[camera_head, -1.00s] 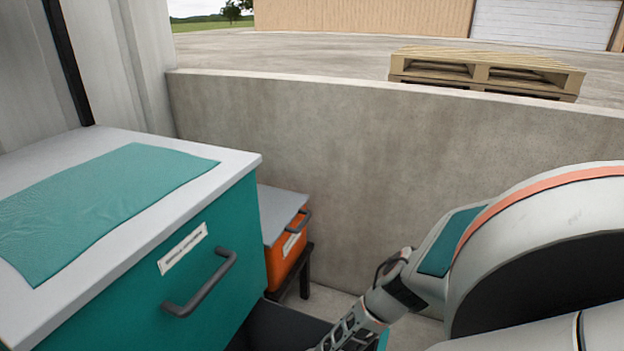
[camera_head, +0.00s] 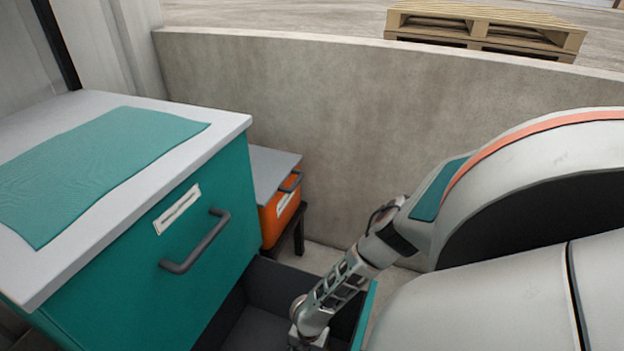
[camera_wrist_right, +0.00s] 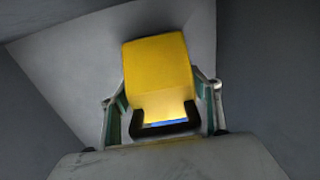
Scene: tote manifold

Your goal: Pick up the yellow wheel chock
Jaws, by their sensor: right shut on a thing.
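The yellow wheel chock (camera_wrist_right: 158,70) shows in the right wrist view between the two fingers of my right gripper (camera_wrist_right: 166,122), which is shut on it. The chock is over a grey surface inside what looks like the open dark drawer (camera_head: 262,325). I cannot tell whether it touches the drawer floor. In the head view my right arm reaches down into this drawer, and the fingers and chock are hidden below the picture's edge. My left gripper is not in view.
A teal cabinet (camera_head: 130,290) with a white top, a teal mat (camera_head: 100,165) and a dark handle stands at left. Behind it is an orange drawer unit (camera_head: 280,212) on a dark stand. A concrete wall (camera_head: 330,130) closes off the back, with a wooden pallet (camera_head: 485,28) beyond.

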